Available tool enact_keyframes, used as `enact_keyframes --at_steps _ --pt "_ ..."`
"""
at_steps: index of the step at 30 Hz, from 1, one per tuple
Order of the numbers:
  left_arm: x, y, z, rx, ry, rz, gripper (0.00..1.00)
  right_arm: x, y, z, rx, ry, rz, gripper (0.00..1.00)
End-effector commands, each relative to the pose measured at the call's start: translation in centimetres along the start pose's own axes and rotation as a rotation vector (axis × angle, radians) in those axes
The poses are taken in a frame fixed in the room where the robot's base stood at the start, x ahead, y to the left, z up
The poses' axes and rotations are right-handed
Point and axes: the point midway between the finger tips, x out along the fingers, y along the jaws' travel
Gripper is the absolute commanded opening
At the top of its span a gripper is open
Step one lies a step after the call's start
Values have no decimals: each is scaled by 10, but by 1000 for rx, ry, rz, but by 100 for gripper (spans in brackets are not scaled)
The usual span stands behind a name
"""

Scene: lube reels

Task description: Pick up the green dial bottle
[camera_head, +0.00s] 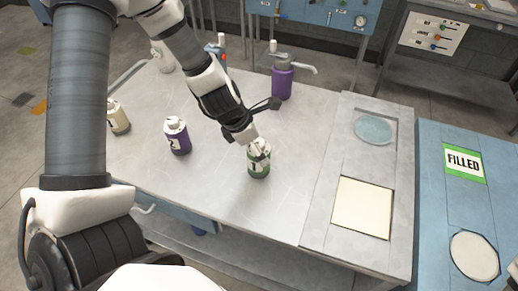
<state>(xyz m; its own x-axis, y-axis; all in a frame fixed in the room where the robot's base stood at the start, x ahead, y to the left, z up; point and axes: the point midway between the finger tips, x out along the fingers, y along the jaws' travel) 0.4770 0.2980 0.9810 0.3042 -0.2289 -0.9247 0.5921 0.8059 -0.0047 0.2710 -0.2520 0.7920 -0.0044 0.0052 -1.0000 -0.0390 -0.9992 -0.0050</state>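The green bottle (259,170), with a dial-like mark on its front and a white top, stands upright on the metal table (225,195). My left gripper (257,147) reaches down from the upper left to the bottle's top and overlaps it. Its fingers are small and blend with the white cap, so I cannot tell whether they are closed on it. The bottle's base appears to be on the table. My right gripper is not in view.
A purple bottle (177,138) stands to the left and a cream bottle (118,118) farther left. A large purple pump bottle (282,82) stands at the back. A grey panel (318,215) with a round and a square inset lies right, beside a blue "FILLED" surface (432,185). The table front is clear.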

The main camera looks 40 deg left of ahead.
Motion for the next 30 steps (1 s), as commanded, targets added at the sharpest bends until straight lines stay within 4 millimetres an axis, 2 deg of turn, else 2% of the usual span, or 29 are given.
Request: enact_keyframes --at_steps 1,9,11,15,16,26,30 --pt "10 0 -2 1 -1 1 94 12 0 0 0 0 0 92" --pt "8 0 1 -1 0 1 94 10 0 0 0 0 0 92" --pt "8 0 1 -1 0 1 76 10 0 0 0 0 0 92" --pt "8 0 0 -1 0 1 26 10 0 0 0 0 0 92" --pt "8 0 0 0 0 0 17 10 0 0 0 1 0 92" --pt "8 0 0 0 1 -1 17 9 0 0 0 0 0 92" --pt "2 1 3 0 1 -1 17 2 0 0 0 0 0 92"
